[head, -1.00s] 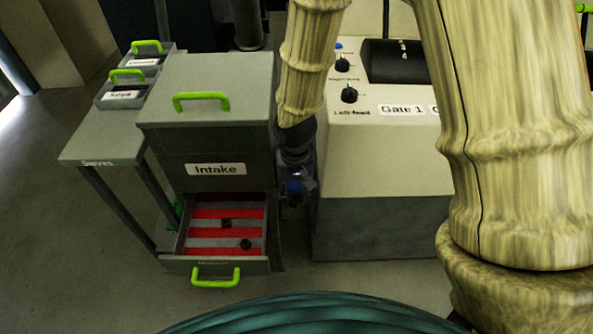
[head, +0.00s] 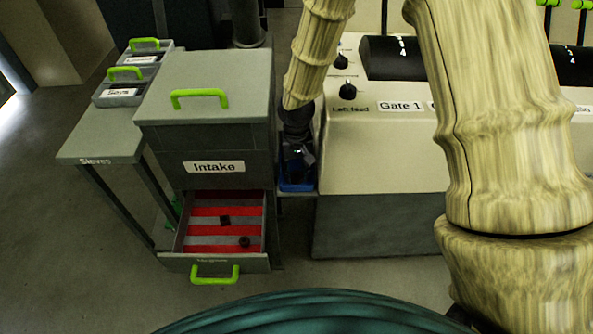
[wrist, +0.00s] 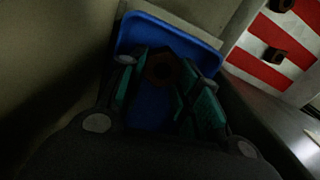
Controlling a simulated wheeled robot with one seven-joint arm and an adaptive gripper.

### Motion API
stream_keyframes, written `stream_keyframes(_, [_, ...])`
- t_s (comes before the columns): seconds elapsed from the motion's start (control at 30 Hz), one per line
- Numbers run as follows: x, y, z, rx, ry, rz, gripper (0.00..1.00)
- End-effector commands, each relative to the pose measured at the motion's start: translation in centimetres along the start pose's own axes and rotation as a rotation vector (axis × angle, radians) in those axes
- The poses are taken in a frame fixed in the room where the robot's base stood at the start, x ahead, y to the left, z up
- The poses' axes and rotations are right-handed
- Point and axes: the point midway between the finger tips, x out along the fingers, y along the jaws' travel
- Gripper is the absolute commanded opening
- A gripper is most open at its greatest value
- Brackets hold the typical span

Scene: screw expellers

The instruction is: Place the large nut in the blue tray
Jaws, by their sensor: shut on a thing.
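The blue tray (wrist: 143,30) lies below my gripper in the wrist view. In the head view, its blue edge (head: 285,186) shows in the gap between the Intake cabinet and the Gate 1 machine. A dark brown hexagonal nut (wrist: 161,67) is held between the green-padded fingers of my gripper (wrist: 160,85). In the wrist view it appears over the tray's inside; I cannot tell whether it touches the tray floor. In the head view, my gripper (head: 298,165) points down at the tray, and the held nut cannot be made out.
The open drawer (head: 215,262) under the Intake cabinet (head: 205,85) has red and grey stripes and two dark nuts (head: 224,221) (head: 245,242). The Gate 1 machine (head: 385,150) stands close on the right. The Sieves table (head: 100,148) is at the left.

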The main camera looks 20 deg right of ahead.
Motion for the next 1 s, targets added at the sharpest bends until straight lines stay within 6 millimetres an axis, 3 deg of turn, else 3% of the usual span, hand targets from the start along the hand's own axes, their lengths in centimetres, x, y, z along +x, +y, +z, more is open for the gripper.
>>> stream_keyframes(0.43, [0.7,0.0,0.0,0.000,0.001,0.000,0.13])
stream_keyframes(0.47, [0.6,0.0,0.0,0.000,0.001,-0.001,0.39])
stream_keyframes(0.5, [0.6,0.0,0.0,0.000,0.001,-0.001,0.42])
stream_keyframes(0.83, [0.5,0.0,0.0,0.000,0.001,-0.001,0.42])
stream_keyframes(1.0, [-0.8,0.0,-0.1,0.001,0.003,-0.001,0.42])
